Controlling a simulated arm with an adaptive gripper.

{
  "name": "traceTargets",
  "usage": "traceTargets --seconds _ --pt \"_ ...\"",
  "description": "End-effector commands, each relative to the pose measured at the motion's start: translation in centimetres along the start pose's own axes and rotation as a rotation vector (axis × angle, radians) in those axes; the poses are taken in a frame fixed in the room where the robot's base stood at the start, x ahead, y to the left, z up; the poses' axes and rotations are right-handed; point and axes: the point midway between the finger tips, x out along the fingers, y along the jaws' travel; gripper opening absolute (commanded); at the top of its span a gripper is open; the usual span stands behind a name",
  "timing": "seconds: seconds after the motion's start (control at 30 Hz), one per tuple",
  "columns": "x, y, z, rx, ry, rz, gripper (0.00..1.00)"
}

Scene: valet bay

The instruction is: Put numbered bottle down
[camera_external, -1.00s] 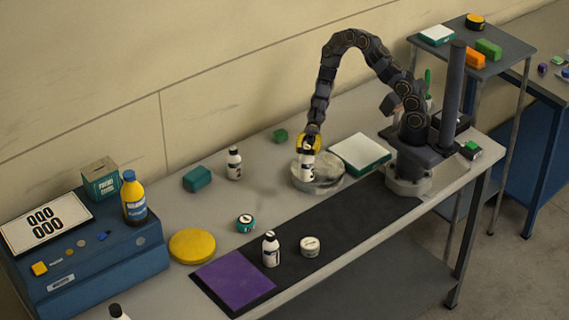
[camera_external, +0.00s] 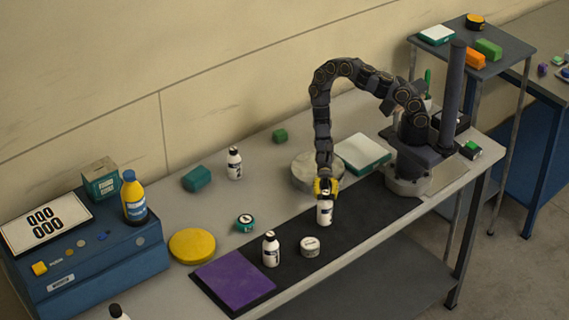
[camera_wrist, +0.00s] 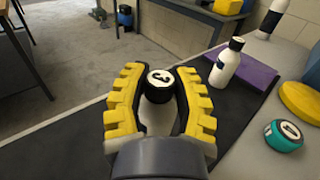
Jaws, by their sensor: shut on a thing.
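The numbered bottle (camera_external: 324,214), white with a dark cap, is upright in my gripper (camera_external: 325,191), over the black mat (camera_external: 365,207). My gripper points down with its yellow fingers shut around the bottle's upper part. In the wrist view, my gripper (camera_wrist: 160,80) has its fingers on both sides of the black cap (camera_wrist: 160,87), which carries a white mark; the body below is mostly hidden. I cannot tell whether the base touches the mat.
Another white bottle (camera_external: 271,250) and a round white tin (camera_external: 310,246) stand left of the held bottle. A purple pad (camera_external: 234,280) covers the mat's left end. A round grey dish (camera_external: 304,174) is behind. The mat to the right is clear.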

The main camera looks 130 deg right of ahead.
Motion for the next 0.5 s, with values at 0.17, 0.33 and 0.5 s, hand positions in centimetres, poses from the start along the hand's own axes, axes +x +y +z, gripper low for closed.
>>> traceTargets --seconds 0.17,0.33,0.5 --pt "-0.04 0.0 -1.56 -0.001 0.002 0.0 0.0" --pt "-0.04 -0.02 -1.45 -0.002 0.001 -0.001 0.0" --pt "-0.02 -0.02 -1.73 -0.001 0.0 0.0 0.35"
